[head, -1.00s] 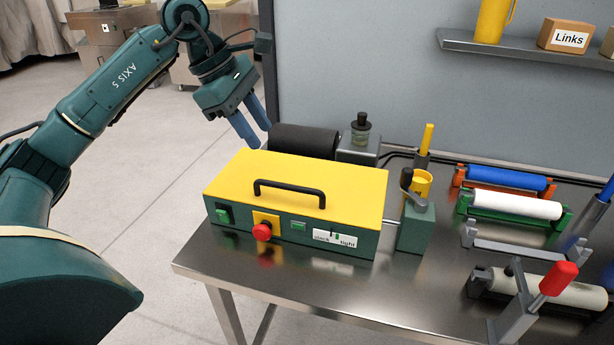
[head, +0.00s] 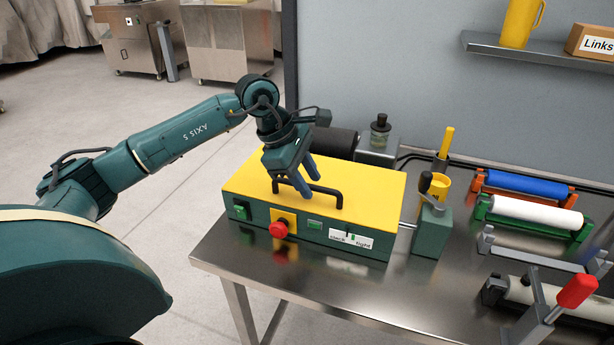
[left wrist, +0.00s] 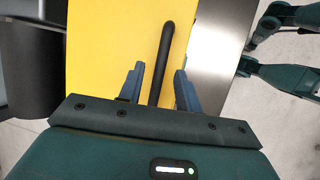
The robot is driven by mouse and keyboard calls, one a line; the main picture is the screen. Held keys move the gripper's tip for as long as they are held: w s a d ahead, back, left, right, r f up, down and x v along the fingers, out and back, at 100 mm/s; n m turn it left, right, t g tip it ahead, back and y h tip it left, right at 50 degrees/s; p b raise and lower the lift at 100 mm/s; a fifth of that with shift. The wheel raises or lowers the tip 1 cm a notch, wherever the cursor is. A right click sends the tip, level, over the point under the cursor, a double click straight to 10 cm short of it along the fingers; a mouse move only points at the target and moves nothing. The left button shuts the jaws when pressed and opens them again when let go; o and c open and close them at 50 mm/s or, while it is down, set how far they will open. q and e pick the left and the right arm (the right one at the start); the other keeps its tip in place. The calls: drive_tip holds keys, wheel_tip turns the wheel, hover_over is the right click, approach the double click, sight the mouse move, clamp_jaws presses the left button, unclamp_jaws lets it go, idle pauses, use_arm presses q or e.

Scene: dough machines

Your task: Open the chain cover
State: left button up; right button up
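The chain cover (head: 365,188) is the yellow top of a green machine box on the steel table. It lies flat and closed. A black bar handle (head: 327,189) stands on it. My left gripper (head: 306,180) is over the cover at the handle, fingers pointing down. In the left wrist view the handle (left wrist: 162,60) runs between the two blue fingers (left wrist: 157,83), with a gap on each side, against the yellow cover (left wrist: 100,45). The gripper is open. I cannot tell how far down the fingers reach around the handle. My right gripper does not show.
The box front has a red knob (head: 278,229), a green switch (head: 240,210) and a slack/tight gauge (head: 350,238). A black cylinder (head: 335,141) lies behind the box. A crank block (head: 432,230) and rollers (head: 525,184) stand to the right. Bare table lies in front.

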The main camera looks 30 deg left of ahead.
use_arm(q)
clamp_jaws()
idle(0.3)
idle(0.3)
